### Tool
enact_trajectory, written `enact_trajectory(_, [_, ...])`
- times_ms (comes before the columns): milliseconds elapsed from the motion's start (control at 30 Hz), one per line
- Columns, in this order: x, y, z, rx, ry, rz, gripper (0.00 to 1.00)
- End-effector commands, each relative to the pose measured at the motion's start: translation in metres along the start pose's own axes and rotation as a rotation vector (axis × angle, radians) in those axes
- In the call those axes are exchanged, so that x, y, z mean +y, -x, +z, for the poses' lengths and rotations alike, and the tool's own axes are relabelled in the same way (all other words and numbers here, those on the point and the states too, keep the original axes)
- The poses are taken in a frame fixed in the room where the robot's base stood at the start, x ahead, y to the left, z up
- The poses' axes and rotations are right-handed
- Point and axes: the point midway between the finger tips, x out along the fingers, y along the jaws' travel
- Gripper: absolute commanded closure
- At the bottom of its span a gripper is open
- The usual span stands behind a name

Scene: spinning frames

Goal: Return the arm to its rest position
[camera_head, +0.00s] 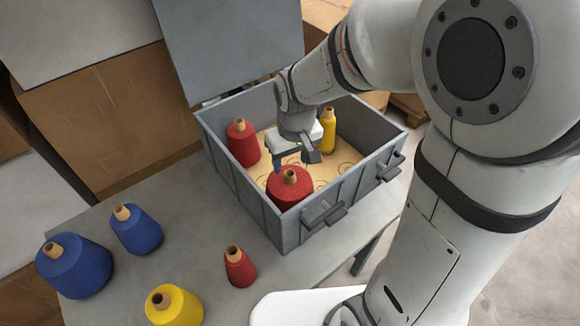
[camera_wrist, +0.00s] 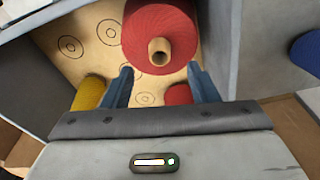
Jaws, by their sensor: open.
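My gripper (camera_wrist: 162,88) is open and empty in the wrist view, its two blue fingers apart. In the head view my gripper (camera_head: 292,160) is inside the grey crate (camera_head: 228,183), just behind a large red spool (camera_head: 289,188). That red spool also shows in the wrist view (camera_wrist: 160,25), just beyond the fingertips; I cannot tell whether they touch it. Another red spool (camera_head: 242,143) stands at the crate's back left, and a yellow spool (camera_head: 328,132) at its back right, partly behind my wrist. The crate floor carries printed ring marks.
The crate's lid (camera_head: 235,45) stands open behind it. On the grey table (camera_head: 190,240) outside are two blue spools (camera_head: 75,265) (camera_head: 138,230), a yellow spool (camera_head: 173,305) and a small red spool (camera_head: 239,267). Cardboard boxes (camera_head: 115,110) stand behind. The crate walls surround my gripper.

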Motion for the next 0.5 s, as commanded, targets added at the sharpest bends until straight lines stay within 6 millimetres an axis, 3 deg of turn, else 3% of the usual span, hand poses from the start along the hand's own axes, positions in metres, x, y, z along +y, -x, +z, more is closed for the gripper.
enact_trajectory(200, [0.000, 0.026, 0.000, 0.002, 0.000, 0.000, 0.47])
enact_trajectory(500, [0.000, 0.029, 0.000, 0.000, 0.000, 0.000, 0.47])
